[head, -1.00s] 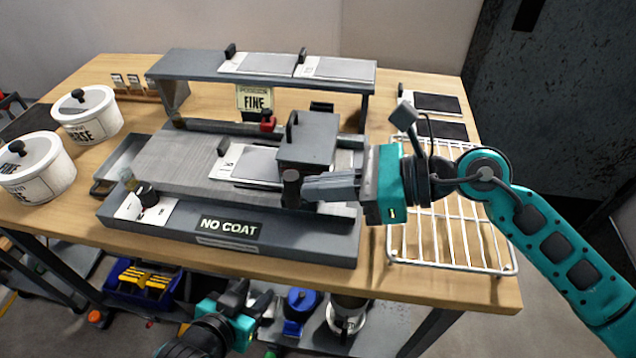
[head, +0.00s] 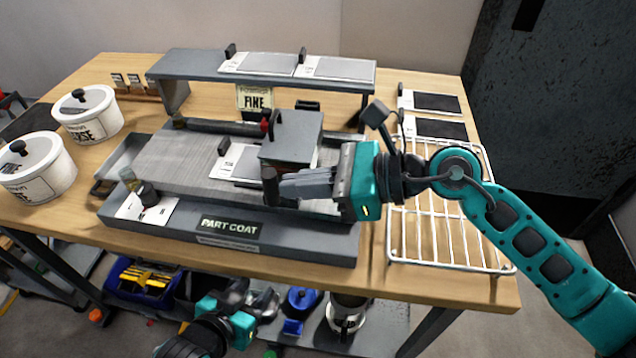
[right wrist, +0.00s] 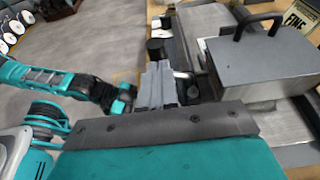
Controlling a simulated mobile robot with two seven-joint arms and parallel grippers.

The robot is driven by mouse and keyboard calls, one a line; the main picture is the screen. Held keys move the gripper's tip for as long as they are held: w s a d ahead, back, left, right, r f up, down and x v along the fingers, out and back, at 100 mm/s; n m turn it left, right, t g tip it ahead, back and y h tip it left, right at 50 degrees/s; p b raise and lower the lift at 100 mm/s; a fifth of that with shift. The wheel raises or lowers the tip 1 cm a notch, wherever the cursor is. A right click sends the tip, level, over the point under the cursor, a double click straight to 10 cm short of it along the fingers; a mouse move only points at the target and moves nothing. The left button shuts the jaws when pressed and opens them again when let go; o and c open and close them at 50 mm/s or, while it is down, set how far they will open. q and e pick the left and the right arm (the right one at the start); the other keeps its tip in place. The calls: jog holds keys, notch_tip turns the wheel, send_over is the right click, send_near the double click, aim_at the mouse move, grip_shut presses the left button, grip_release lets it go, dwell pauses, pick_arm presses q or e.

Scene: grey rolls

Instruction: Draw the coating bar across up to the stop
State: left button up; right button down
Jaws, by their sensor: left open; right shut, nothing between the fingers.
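The coater's grey box-shaped carriage (head: 293,138) with a black handle sits over the right part of the bed (head: 180,160), across a light panel (head: 232,165). I take it to carry the coating bar, which I cannot make out beneath it. A dark upright post (head: 270,187) stands at its front. My right gripper (head: 282,187) is shut and empty, its fingertips close against the post's right side. The right wrist view shows the shut fingers (right wrist: 160,85) beside the carriage (right wrist: 258,68). My left gripper (head: 250,297) is open below the table's front edge. I cannot tell which part is the stop.
The coater's front sign (head: 229,226) reads "PART COAT". A dark knob (head: 147,193) stands at the bed's left. A shelf (head: 205,67) spans behind. Two white pots (head: 88,115) stand at left, a wire rack (head: 440,235) at right.

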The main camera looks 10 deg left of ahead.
jog(key=shift+a, duration=1.7)
jog(key=d, duration=0.4)
jog(key=shift+b, duration=0.4)
